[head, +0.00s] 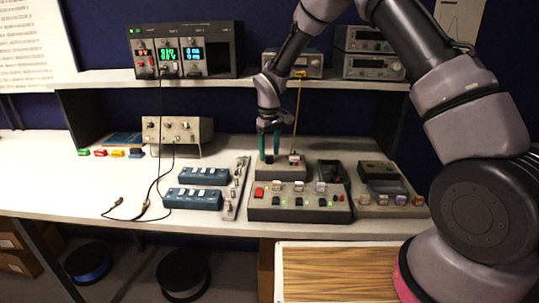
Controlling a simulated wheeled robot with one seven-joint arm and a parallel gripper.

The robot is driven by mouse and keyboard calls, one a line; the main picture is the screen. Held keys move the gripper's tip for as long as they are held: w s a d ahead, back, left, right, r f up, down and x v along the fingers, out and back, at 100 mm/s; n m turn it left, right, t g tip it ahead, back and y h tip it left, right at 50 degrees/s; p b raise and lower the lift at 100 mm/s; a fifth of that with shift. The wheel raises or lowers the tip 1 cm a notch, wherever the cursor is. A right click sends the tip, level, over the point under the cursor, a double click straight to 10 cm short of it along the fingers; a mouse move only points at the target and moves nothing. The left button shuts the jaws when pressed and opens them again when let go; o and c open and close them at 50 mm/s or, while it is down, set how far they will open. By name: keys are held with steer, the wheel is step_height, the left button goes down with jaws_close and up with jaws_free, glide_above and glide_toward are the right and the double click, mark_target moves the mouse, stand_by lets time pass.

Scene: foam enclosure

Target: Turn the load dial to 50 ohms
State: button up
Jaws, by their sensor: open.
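My gripper (269,156) points straight down with its two teal fingers apart, over the left part of a small grey box (285,173) on the bench. A small dark knob shows at the fingertips, and I cannot tell whether the fingers touch it. Another small knob with a pale cap (294,159) stands on the same box to the right. The load dial's markings and its setting are too small to read, and I cannot tell for sure which knob it is.
A grey panel with several switches (300,215) lies in front of the box. Blue boxes (192,198) and a knobbed instrument (190,130) stand left. A yellow cable (297,115) hangs behind the gripper. The shelf (110,78) holds a lit power supply (185,49). The bench's left is mostly clear.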

mark_target(270, 156)
step_height(270, 156, up, 9)
steer(key=shift+r, duration=0.2)
stand_by(0.3)
steer(key=s+d+r+m+t+y, duration=0.1)
steer(key=s+d+r+m, duration=0.25)
steer(key=d+r, duration=0.45)
steer(key=s+d+r+m+t, duration=0.2)
steer(key=s+d+r, duration=0.2)
steer(key=d+r, duration=0.5)
steer(key=s+d+r+m+t, duration=0.1)
steer(key=s+d+r+m, duration=0.1)
steer(key=s, duration=0.4)
steer(key=s+d+r+m+t, duration=0.1)
steer(key=s+d+r+m, duration=0.2)
steer(key=s, duration=0.4)
steer(key=s+d+r+m+t+y, duration=0.1)
steer(key=s+d+r+m+t, duration=0.1)
steer(key=s+d, duration=0.3)
steer(key=shift+s+r, duration=0.5)
steer(key=shift+s, duration=0.35)
